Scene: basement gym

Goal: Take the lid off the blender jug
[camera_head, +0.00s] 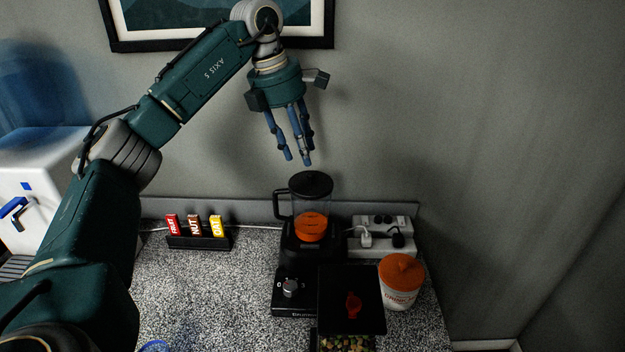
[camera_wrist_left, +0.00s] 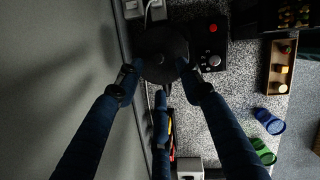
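The blender (camera_head: 298,245) stands on the speckled counter near the wall, with a clear jug (camera_head: 325,208) that has a dark handle on its left and something orange low inside. A black round lid (camera_head: 311,183) sits on top of the jug. In the left wrist view the lid (camera_wrist_left: 162,48) is a dark disc beyond the fingertips. My left gripper (camera_head: 298,159) is above the lid, fingers pointing down and spread, empty, with a gap between fingertips and lid. The wrist view also shows its spread blue fingers (camera_wrist_left: 159,78). My right gripper is not in view.
A power strip (camera_head: 381,222) with plugs is right of the blender. Small red, brown and yellow packs in a black holder (camera_head: 200,242) are on the left. A framed picture hangs behind my arm.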

